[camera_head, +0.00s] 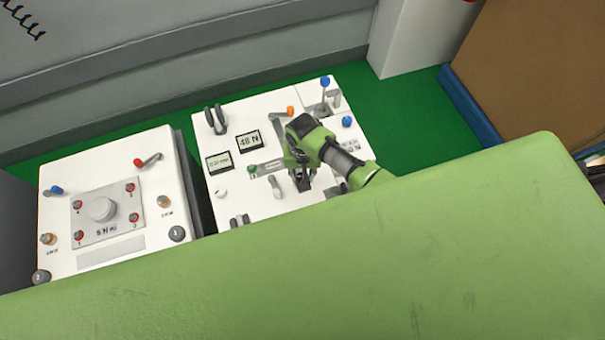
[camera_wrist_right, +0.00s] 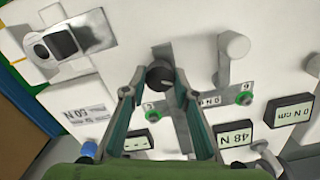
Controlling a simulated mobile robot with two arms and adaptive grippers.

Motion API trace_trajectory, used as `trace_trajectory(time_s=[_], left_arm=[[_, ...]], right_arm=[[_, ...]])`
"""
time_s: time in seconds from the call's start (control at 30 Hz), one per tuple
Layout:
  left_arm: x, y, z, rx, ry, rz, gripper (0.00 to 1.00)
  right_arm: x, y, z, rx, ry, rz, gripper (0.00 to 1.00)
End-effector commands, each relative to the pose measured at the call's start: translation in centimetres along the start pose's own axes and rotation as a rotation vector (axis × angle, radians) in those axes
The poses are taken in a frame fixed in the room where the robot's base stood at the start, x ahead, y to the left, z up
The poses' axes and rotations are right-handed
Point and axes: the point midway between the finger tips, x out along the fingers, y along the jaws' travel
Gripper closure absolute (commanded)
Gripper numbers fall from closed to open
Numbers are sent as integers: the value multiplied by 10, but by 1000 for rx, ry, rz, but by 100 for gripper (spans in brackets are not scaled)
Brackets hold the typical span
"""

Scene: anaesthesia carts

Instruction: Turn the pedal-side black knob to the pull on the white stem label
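The black knob (camera_wrist_right: 159,76) sits on a grey plate on the right-hand white panel (camera_head: 265,208), seen in the right wrist view with a small pale mark on its rim. My right gripper (camera_wrist_right: 158,76) has its two fingers apart, one on each side of this knob. I cannot tell whether they touch it. In the head view my right gripper (camera_head: 302,182) is over the panel and hides the knob. A white label with upside-down print reading about 60 N (camera_wrist_right: 82,116) shows in the wrist view. My left gripper is not in view.
A grey strip with green screws (camera_wrist_right: 244,98) lies beside the knob. A white stem (camera_wrist_right: 232,50) and a grey block with a dark face (camera_wrist_right: 62,42) stand nearby. Displays (camera_head: 249,140) sit on the panel. Another white panel (camera_head: 90,252) is left; a green surface (camera_head: 400,260) fills the foreground.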

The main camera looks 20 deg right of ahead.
Motion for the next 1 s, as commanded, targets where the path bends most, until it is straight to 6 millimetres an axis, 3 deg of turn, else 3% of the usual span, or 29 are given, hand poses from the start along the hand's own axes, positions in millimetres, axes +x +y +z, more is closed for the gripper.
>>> trace_trajectory(time_s=[0.17,0.53,0.9,0.93,0.97,1.0], left_arm=[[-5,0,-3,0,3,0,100],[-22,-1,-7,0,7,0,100],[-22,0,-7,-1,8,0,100],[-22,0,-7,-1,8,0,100],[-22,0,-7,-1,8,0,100],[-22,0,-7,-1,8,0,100]], right_arm=[[-2,0,0,-40,0,0,94],[-1,0,0,-324,0,0,94],[0,0,0,-350,0,0,94],[0,0,0,-350,0,0,65],[0,0,0,-350,0,0,57],[0,0,0,-350,0,0,56]])
